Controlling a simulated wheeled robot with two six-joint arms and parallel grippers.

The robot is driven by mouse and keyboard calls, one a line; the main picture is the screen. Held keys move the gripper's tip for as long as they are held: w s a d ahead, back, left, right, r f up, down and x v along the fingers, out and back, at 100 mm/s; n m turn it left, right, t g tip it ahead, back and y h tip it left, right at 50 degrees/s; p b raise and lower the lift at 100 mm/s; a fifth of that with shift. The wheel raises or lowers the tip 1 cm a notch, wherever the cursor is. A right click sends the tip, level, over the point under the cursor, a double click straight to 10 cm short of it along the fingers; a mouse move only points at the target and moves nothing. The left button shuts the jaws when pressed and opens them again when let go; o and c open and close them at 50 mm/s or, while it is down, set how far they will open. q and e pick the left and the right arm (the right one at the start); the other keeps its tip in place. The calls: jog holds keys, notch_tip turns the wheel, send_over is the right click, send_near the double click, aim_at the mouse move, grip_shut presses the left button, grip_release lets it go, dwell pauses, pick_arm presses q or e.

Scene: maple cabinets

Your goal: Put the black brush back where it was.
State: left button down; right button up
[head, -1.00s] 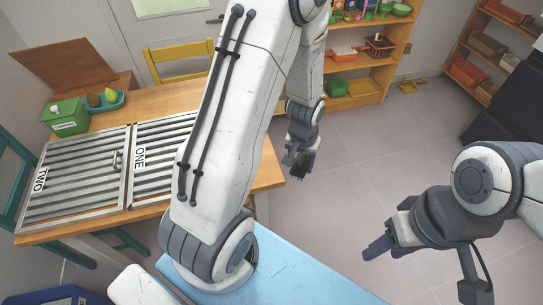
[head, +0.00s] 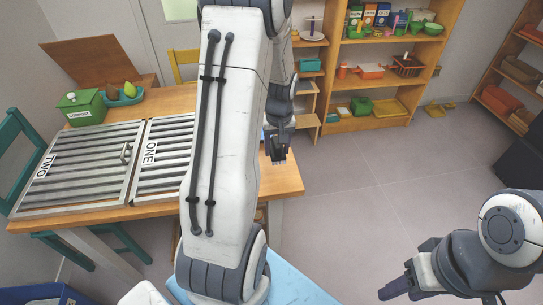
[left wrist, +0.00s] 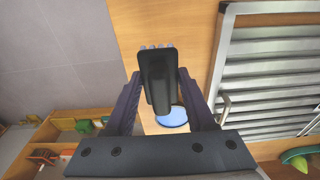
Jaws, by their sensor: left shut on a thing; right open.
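My left gripper (head: 278,152) is over the right end of the wooden table (head: 284,184) in the head view. In the left wrist view (left wrist: 160,88) its two fingers are shut on the black brush (left wrist: 157,70), whose pale bristle tips show at the far end. A round blue thing (left wrist: 173,117) lies beyond the brush on the wood, partly covered by it. My right gripper (head: 396,289) is open and empty, low at the right over the floor.
Two slatted metal doors, marked TWO (head: 75,171) and ONE (head: 166,160), lie on the table. A green compost box (head: 82,107) and a teal tray (head: 126,97) with fruit stand behind them. A filled shelf (head: 372,119) stands at the back. The floor between is clear.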

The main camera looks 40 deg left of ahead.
aim_at(272, 146)
pick_arm(q)
jog(key=shift+w+a+f, duration=0.1)
jog(key=shift+a+f, duration=0.25)
jog(key=shift+a, duration=0.2)
jog(key=shift+w+a+f, duration=0.1)
jog(key=shift+a+f, duration=0.2)
jog(key=shift+a, duration=0.25)
jog(key=shift+a+f, duration=0.1)
jog(key=shift+f, duration=2)
jog(key=shift+f, duration=0.15)
jog(key=shift+c, duration=1.2)
grip_release()
